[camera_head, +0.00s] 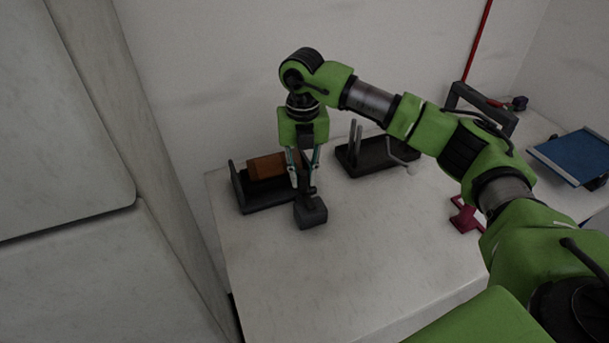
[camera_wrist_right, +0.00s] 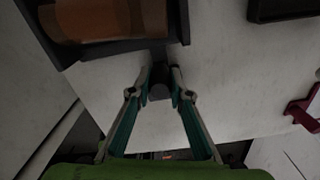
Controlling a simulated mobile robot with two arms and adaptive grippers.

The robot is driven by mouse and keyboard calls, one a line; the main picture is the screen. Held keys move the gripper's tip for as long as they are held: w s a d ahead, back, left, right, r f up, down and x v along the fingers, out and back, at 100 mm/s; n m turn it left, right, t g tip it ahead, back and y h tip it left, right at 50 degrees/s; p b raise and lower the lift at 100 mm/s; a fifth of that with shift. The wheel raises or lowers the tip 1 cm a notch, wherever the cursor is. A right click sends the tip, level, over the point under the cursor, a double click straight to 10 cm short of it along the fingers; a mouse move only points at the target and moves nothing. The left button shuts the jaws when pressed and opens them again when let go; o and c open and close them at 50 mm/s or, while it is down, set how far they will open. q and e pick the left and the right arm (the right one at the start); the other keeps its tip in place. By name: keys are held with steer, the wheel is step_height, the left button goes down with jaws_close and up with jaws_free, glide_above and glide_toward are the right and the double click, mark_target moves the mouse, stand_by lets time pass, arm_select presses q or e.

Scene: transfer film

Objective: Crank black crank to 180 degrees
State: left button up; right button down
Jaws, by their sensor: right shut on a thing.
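A dark stand (camera_head: 238,190) with an orange-brown roller (camera_head: 268,166) sits on the pale table. The black crank (camera_head: 310,213) is at the stand's right front, with its blocky dark end nearest me. My right gripper (camera_head: 303,182) comes down from above and is shut on the black crank. In the right wrist view, the fingertips (camera_wrist_right: 160,78) close on a dark handle (camera_wrist_right: 160,91) just below the stand's edge. The fingers hide part of the crank arm, and I cannot read its exact angle. My left gripper is not in view.
A second dark stand (camera_head: 372,158) with upright posts and a pale crank handle (camera_head: 411,168) is to the right. A dark red object (camera_head: 464,218) and a blue panel (camera_head: 578,155) are farther right. The table front (camera_head: 320,275) is clear.

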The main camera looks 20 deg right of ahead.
stand_by(0.3)
steer(key=c, duration=1.9)
jaws_free()
step_height(320, 180, up, 12)
steer(key=shift+r, duration=0.1)
